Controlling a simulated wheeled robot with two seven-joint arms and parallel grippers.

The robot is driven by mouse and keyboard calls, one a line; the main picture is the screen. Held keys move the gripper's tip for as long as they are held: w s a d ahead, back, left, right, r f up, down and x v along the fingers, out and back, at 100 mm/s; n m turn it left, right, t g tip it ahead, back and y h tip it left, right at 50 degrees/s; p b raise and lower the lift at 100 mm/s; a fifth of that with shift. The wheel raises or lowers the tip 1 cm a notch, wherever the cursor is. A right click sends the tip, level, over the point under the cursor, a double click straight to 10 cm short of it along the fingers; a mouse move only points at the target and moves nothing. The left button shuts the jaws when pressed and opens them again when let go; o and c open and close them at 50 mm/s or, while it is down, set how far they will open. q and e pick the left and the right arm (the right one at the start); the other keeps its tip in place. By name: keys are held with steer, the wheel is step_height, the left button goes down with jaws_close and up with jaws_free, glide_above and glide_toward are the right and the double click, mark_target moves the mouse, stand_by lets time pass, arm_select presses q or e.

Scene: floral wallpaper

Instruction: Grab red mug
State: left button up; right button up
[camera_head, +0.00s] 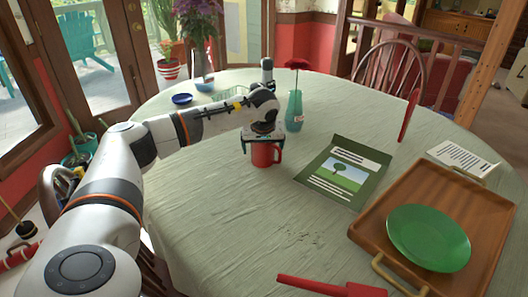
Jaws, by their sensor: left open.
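The red mug (265,156) stands upright on the round, cloth-covered table (215,215), with its handle toward the right. My left arm reaches in from the left, and my left gripper (263,141) is directly above the mug, pointing down. Its jaws are open at the height of the mug's rim. The gripper hides the mug's top, and I cannot tell whether the fingers touch it. My right gripper is not in view.
A teal vase with a red flower (294,112) stands just behind the mug. A green booklet (342,172) lies to its right. A wooden tray (368,222) with a green plate (428,237) is at the right. A red utensil (330,287) lies at the front. The cloth's front left is clear.

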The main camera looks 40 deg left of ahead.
arm_select(q)
steer(key=c, duration=1.3)
steer(key=shift+o, duration=0.2)
steer(key=shift+r, duration=0.1)
